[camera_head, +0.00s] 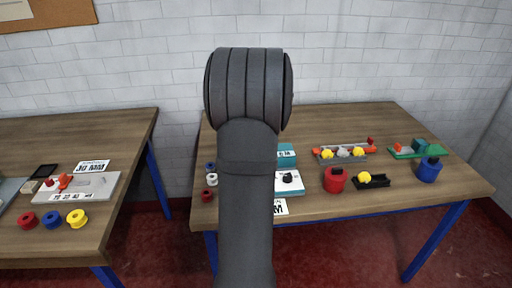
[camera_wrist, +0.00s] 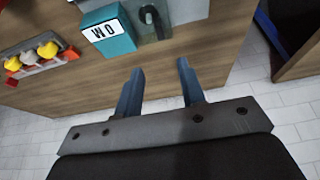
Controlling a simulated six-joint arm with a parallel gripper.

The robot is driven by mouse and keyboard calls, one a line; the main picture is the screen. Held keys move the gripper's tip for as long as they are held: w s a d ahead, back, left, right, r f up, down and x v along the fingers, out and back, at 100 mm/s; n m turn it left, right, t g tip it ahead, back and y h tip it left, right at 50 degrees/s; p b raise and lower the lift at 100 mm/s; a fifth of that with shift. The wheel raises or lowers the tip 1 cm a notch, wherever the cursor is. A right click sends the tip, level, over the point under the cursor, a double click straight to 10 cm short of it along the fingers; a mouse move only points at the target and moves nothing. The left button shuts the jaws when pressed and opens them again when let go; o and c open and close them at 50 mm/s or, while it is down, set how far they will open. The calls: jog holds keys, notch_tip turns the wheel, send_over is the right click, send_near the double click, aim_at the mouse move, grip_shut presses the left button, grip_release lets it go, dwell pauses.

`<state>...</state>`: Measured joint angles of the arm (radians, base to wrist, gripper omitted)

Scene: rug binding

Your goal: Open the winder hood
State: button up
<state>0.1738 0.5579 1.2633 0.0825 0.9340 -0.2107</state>
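No part is plainly marked as the winder hood. A teal block with a white lettered label (camera_wrist: 108,32) stands on the right table. In the head view the teal block (camera_head: 287,154) is partly hidden behind my arm. Beside it is a pale plate (camera_head: 283,188) with a small black part (camera_head: 291,177). In the wrist view a dark hooked part (camera_wrist: 150,15) stands on that plate. I cannot tell which piece is the hood. My gripper (camera_wrist: 160,66) has its two blue fingers apart, with nothing between them, short of the block and plate. The head view hides it behind my arm.
The right table (camera_head: 325,207) also holds a tray of yellow and grey pieces (camera_head: 342,154), a red pot (camera_head: 335,180), a black holder (camera_head: 373,181), a blue pot (camera_head: 428,171) and a green piece (camera_head: 418,149). The left table (camera_head: 120,140) holds coloured spools. A gap separates the tables.

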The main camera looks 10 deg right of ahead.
jog(key=x, duration=1.5)
jog(key=shift+s+f, duration=0.1)
jog(key=shift+c, duration=0.3)
grip_shut()
